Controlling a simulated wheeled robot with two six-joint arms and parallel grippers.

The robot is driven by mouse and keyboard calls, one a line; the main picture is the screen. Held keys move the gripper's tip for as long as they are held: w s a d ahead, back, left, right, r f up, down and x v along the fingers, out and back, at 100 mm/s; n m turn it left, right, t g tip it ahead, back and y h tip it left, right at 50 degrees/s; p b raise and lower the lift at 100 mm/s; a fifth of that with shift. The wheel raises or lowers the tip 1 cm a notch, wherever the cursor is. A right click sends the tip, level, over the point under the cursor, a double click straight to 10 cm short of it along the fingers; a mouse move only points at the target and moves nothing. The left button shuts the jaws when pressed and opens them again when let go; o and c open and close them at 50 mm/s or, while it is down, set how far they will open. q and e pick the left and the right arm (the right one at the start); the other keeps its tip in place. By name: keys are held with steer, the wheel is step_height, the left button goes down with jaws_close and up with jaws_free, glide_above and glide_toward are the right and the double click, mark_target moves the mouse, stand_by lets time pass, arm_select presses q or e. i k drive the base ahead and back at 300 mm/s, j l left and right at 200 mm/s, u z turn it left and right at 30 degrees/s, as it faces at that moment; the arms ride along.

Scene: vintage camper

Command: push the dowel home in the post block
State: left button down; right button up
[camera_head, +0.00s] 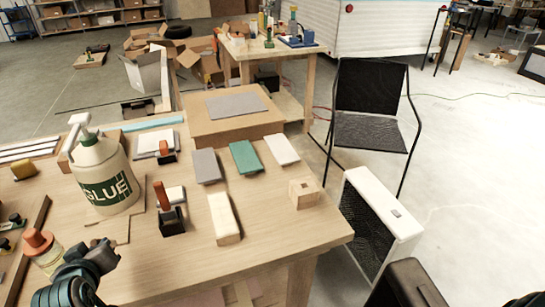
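A small pale wooden block (305,194) stands near the right edge of the workbench. It has a small mark or stub on its top face and a dark spot on its front, and it looks like the post block. I cannot make out a separate dowel or how deep one sits. My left gripper (104,250) is at the lower left, over the near left part of the bench and well away from the block. Its fingers are too dark and small to show whether they are open. My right gripper is not in view.
The workbench (270,245) is clear at its front right. A glue bottle (104,178), an orange-capped bottle (44,250), orange-handled black tools (172,220), a longer wooden block (224,219) and sanding pads (245,157) stand around. A black chair (369,132) and white heater-like box (385,225) are right.

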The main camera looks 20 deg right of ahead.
mark_target(304, 192)
steer(key=z, duration=0.95)
